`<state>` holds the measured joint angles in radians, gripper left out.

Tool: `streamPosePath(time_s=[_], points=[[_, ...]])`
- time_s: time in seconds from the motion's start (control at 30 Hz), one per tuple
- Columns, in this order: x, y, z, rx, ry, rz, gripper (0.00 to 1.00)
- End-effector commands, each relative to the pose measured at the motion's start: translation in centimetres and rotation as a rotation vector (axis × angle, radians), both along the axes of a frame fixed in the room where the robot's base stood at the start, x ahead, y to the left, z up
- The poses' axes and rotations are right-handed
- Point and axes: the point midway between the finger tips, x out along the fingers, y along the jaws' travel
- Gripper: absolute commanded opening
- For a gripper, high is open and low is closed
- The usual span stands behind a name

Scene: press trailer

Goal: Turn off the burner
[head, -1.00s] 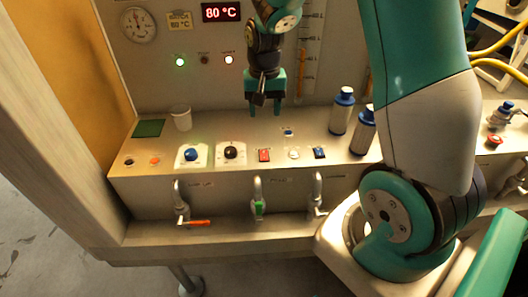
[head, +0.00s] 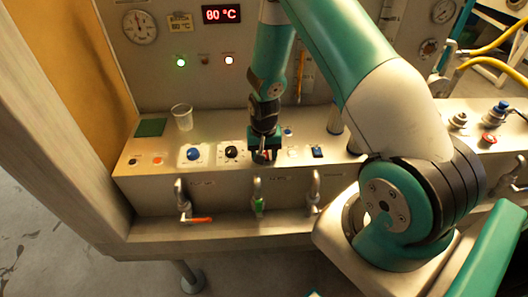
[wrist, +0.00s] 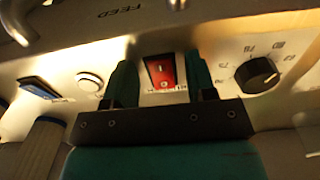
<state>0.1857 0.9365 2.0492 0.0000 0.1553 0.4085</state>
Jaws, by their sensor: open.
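The red rocker switch (wrist: 160,73) sits on the panel and shows in the wrist view between the two fingers of my open gripper (wrist: 160,85). In the head view my gripper (head: 262,156) is low over the panel and hides most of that switch. The black dial (wrist: 257,75) with numbers around it is beside the fingers in the wrist view. It also shows in the head view (head: 231,152), just left of my gripper. I cannot tell whether the fingers touch the switch.
A blue knob (head: 194,154) and a clear cup (head: 182,117) stand to the left. A white button (wrist: 89,82) and a blue switch (wrist: 42,89) are close by. Taps, one with a green handle (head: 258,205), line the front face. The display (head: 221,15) reads 80 °C.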

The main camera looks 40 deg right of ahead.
Motion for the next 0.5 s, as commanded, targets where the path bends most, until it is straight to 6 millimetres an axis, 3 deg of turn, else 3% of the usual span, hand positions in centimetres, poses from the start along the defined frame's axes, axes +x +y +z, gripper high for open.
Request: streamPosePath(time_s=[0.17,0.4,0.5], points=[[0.01,-0.01,-0.01,0.000,0.000,0.000,0.51],[0.00,0.00,0.02,0.000,0.000,0.000,0.02],[0.01,-0.01,0.03,0.002,0.002,0.000,0.02]])
